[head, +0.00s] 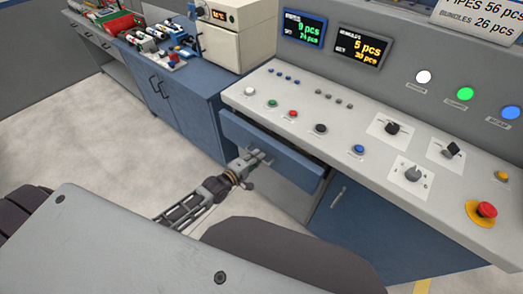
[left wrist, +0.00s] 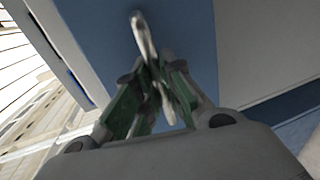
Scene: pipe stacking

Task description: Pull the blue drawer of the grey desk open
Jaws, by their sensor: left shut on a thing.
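The blue drawer (head: 290,162) sits under the control-panel top of the grey desk (head: 305,125). Its front stands a little out from the desk, with a dark gap behind its top edge. In the left wrist view the green-padded fingers (left wrist: 152,92) are closed around the metal drawer handle (left wrist: 142,35), with the blue drawer front (left wrist: 185,30) behind. In the head view the handle is hidden by the gripper. My right gripper is not in view.
A blue cabinet door with a handle (head: 338,197) is right of the drawer. A blue workbench (head: 185,108) with a beige machine (head: 237,35) stands to the left. A red emergency button (head: 487,209) is on the panel. Floor (head: 110,130) left of my arm is clear.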

